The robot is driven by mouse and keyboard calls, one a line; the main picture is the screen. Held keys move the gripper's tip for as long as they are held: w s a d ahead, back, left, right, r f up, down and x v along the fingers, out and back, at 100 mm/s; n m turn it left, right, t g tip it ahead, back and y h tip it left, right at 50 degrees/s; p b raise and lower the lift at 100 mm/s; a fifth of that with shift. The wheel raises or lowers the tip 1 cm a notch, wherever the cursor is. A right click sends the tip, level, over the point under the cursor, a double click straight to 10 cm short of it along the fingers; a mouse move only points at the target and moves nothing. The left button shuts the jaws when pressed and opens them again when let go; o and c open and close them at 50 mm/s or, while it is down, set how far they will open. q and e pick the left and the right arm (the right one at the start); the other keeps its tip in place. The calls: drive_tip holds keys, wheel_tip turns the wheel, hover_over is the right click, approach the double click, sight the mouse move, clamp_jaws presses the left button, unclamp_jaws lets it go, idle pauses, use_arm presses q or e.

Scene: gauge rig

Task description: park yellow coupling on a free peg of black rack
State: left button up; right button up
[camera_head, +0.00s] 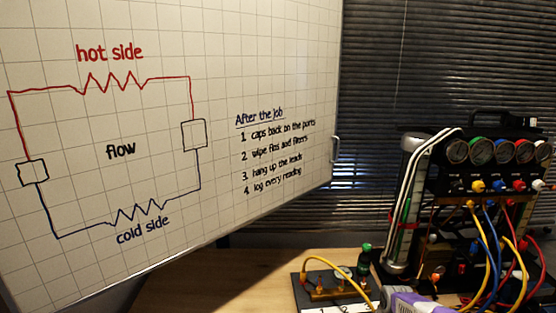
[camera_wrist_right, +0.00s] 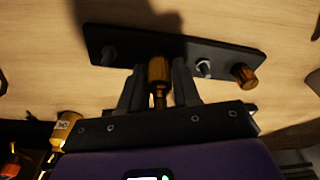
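In the right wrist view the black rack (camera_wrist_right: 225,57) is a dark bar lying across the pale wooden bench. A dark peg (camera_wrist_right: 108,54) and a bare silvery peg (camera_wrist_right: 203,68) stand on it. A brass-coloured coupling (camera_wrist_right: 243,76) sits at its right end. My right gripper (camera_wrist_right: 160,75) has its fingers close on both sides of an amber-yellow coupling (camera_wrist_right: 158,72), seemingly the yellow coupling. It overlaps the rack's near edge in the picture, between the two bare pegs; I cannot tell whether it touches the rack. My left gripper is not in view.
In the head view a gauge manifold (camera_head: 490,175) with coloured hoses stands at the right. A black base with a brass block (camera_head: 325,290) and a green-topped fitting (camera_head: 364,256) is left of it. The bench (camera_head: 215,285) is clear further left, below the whiteboard (camera_head: 215,50).

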drive_tip(key=o, duration=0.7)
drive_tip(key=shift+r, duration=0.1)
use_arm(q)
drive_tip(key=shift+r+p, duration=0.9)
use_arm(e)
drive_tip(key=r, duration=0.5)
drive_tip(key=s+r, duration=0.1)
drive_tip(key=r, duration=0.1)
drive_tip(key=shift+d+r, duration=0.15)
